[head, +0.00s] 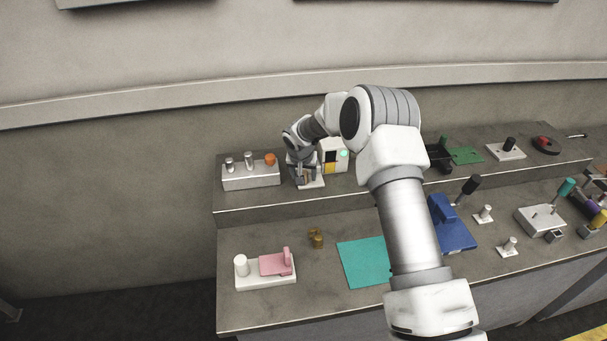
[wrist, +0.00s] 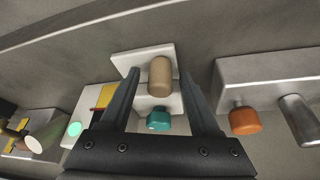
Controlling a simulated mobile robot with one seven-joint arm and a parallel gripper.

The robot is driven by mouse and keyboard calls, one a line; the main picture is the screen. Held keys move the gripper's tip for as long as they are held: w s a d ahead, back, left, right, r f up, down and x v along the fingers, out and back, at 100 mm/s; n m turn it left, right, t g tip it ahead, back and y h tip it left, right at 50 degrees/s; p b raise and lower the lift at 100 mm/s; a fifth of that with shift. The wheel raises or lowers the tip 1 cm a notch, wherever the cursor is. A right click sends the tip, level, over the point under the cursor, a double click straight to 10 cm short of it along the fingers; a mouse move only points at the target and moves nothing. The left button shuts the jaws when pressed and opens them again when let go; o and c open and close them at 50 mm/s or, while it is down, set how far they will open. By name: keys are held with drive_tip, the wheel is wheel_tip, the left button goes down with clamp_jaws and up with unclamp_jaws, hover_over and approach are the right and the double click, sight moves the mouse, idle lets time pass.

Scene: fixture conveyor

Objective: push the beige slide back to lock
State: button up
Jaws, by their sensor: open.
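A beige rounded block (wrist: 160,76), which looks like the beige slide, stands on a white base (wrist: 131,58) in the wrist view. A teal knob (wrist: 158,119) sits on the same base, nearer my gripper's palm. My gripper (wrist: 160,82) is open, with one finger on each side of the beige block in the picture. I cannot tell whether either finger touches it. In the head view my gripper (head: 304,172) is over the white base (head: 314,185) on the raised shelf, and hides most of the fixture.
A grey-white block with an orange knob (wrist: 244,120) and metal posts stands close on the right in the wrist view. On the other side is a white box with a green light (head: 343,154). A pink clamp fixture (head: 275,263) and a teal mat (head: 362,262) lie on the lower bench.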

clamp_jaws()
idle(1.4)
